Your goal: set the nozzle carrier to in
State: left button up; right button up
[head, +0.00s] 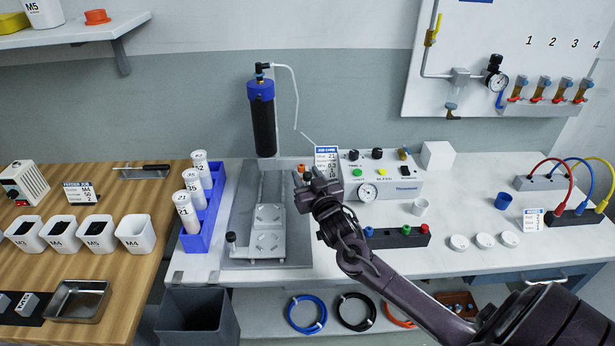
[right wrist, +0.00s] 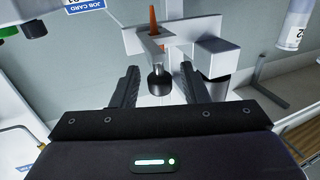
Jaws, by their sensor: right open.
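The nozzle carrier (right wrist: 148,47) shows in the right wrist view as a light bracket with an orange nozzle (right wrist: 152,22) and a dark round knob (right wrist: 158,82). In the head view the orange nozzle (head: 301,167) shows just above my right gripper (head: 306,181), which hides most of the carrier. My right gripper is open. In the right wrist view the knob appears between its two fingers (right wrist: 158,88), with visible gaps on both sides. Whether the fingertips reach fully around the knob is hard to tell. My left gripper is not in view.
A grey fixture plate (head: 238,205) lies left of my gripper, below a black and blue cartridge (head: 263,125). A job card (head: 327,160) and control box (head: 405,187) stand close on the right. A blue rack (head: 213,215) holds bottles.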

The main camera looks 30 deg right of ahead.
grip_shut()
jog(key=w+a, duration=0.1)
jog(key=a, duration=0.1)
jog(key=w+a, duration=0.1)
jog(key=a, duration=0.1)
jog(key=shift+w, duration=0.2)
grip_release()
jog(key=b+v, duration=0.1)
jog(key=v, duration=0.6)
jog(key=shift+s, duration=0.4)
jog(key=shift+a, duration=0.1)
